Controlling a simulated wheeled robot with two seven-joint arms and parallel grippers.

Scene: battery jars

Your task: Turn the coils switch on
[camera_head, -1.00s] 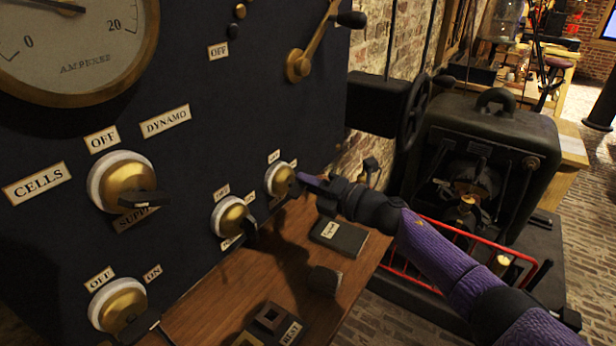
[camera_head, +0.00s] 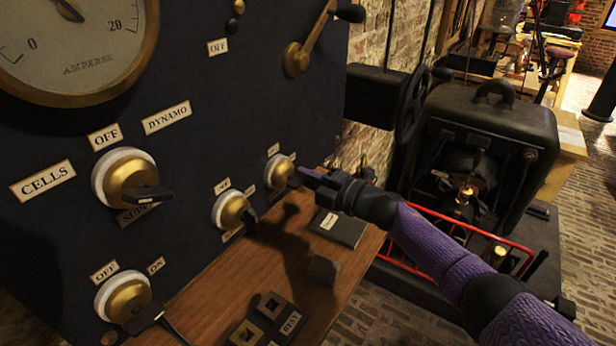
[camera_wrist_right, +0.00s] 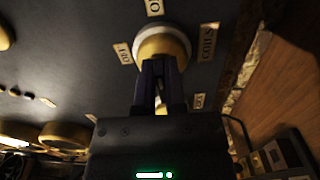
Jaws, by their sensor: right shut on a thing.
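The coils switch (camera_head: 279,170) is a brass knob on a white round base, low on the right of the dark panel. In the right wrist view its brass knob (camera_wrist_right: 163,46) sits beside a COILS label (camera_wrist_right: 208,43). My right gripper (camera_head: 301,177) reaches it from the right, and in the wrist view its fingers (camera_wrist_right: 156,80) are shut at the lower side of the knob, on the switch handle. The fingers hide most of the handle, so its exact direction is unclear. My left gripper is not in view.
A similar switch (camera_head: 231,209) is just left, with its black handle sticking out. A cells/dynamo switch (camera_head: 125,178) and a lower-left switch (camera_head: 123,297) share the panel. A wooden shelf (camera_head: 215,294) carries small dark blocks below. A black machine (camera_head: 490,140) stands behind my arm.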

